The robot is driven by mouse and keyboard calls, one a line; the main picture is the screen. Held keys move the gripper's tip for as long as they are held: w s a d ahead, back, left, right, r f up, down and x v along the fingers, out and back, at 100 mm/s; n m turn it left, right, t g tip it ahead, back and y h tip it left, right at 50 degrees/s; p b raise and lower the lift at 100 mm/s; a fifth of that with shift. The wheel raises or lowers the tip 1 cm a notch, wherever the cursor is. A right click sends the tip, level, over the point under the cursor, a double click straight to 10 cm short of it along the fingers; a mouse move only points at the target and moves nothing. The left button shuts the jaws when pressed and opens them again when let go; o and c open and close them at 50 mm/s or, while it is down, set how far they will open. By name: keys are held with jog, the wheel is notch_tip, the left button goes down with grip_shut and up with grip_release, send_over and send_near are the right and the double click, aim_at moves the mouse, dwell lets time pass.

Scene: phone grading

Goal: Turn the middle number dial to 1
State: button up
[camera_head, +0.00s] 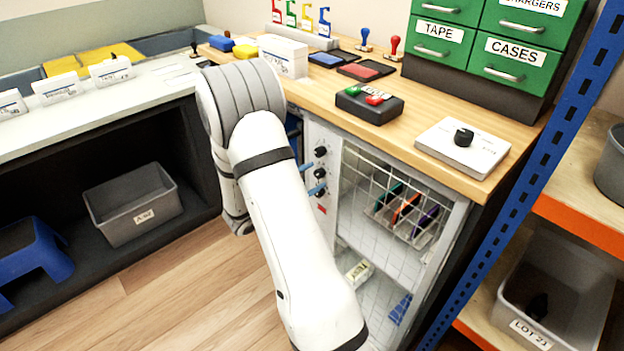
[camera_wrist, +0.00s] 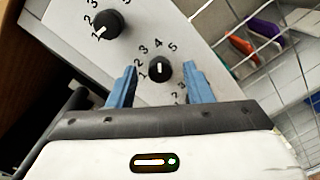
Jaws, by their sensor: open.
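The middle number dial (camera_wrist: 160,69) is a black round knob on a light grey panel, with the digits 1 to 5 around its left and upper side. Its white mark stands upright in the wrist view, towards the 4. My gripper (camera_wrist: 160,72) is open, with one blue finger on each side of this dial and gaps visible between. In the head view the dial (camera_head: 320,173) sits in a column of black knobs, and my gripper (camera_head: 311,178) reaches it from the left. The upper dial (camera_wrist: 107,25) has its mark towards 1. The lower dial is mostly hidden in the wrist view.
The panel (camera_head: 325,135) is on the front of a cabinet under a wooden worktop (camera_head: 425,125). A wire-mesh door (camera_head: 385,190) is right of the dials, with coloured phones behind it. A blue post (camera_head: 565,120) stands further right. Open floor (camera_head: 170,300) lies to the left.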

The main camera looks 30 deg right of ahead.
jog(key=shift+d, duration=0.5)
jog(key=shift+c, duration=0.4)
jog(key=c, duration=0.9)
jog(key=shift+a, duration=0.25)
jog(key=shift+d, duration=0.1)
